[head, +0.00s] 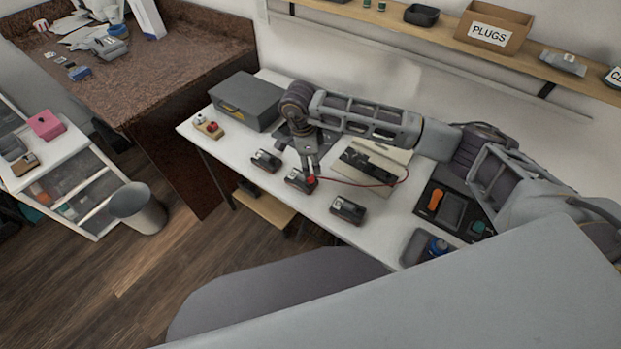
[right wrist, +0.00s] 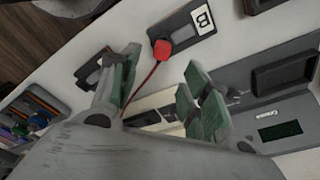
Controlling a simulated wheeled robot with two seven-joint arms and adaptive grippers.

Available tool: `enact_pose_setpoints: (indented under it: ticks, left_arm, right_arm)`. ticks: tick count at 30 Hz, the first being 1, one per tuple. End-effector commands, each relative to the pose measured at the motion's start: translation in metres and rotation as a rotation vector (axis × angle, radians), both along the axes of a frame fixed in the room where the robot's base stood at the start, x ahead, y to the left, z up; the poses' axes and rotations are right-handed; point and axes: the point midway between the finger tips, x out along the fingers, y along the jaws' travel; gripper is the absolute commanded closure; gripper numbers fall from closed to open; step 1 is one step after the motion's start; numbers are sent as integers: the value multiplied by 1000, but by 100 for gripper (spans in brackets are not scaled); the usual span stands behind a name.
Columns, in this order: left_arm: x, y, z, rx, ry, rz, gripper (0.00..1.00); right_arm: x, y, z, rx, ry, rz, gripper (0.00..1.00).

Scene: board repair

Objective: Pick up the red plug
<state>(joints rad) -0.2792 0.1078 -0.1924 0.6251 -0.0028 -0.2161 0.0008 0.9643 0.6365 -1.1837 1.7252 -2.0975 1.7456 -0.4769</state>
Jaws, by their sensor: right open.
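The red plug (head: 311,181) is at the right end of a small dark block (head: 296,181) on the white table, with a thin red cable running off to the right. In the right wrist view the red plug (right wrist: 163,49) lies against the block marked B (right wrist: 185,38), its cable trailing down between my fingers. My right gripper (head: 309,168) points down just above and behind the plug. Its green-padded fingers (right wrist: 158,88) are apart, with nothing held between them. My left gripper is in neither view.
Similar dark blocks stand at the left (head: 265,161) and right (head: 347,209) of the plug's block. Behind it lies a beige panel device (head: 372,164). A grey case (head: 246,100) stands at the table's far left. A black tray (head: 452,208) with tools lies at the right.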

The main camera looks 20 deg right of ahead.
Motion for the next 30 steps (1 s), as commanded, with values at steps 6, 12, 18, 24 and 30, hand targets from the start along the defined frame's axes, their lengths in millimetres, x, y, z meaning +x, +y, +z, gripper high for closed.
enact_pose_setpoints:
  ticks: [6,12,18,24,30]
  left_arm:
    - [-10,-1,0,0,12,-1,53]
    - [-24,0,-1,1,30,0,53]
    - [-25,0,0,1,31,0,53]
    - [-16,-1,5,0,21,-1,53]
    - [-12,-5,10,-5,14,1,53]
  right_arm:
    - [0,-1,-12,0,-1,1,54]
    - [0,-1,-12,0,-1,1,54]
    - [0,-1,-15,0,0,0,54]
    - [0,1,-30,0,2,0,54]
    - [1,1,-53,0,2,-1,54]
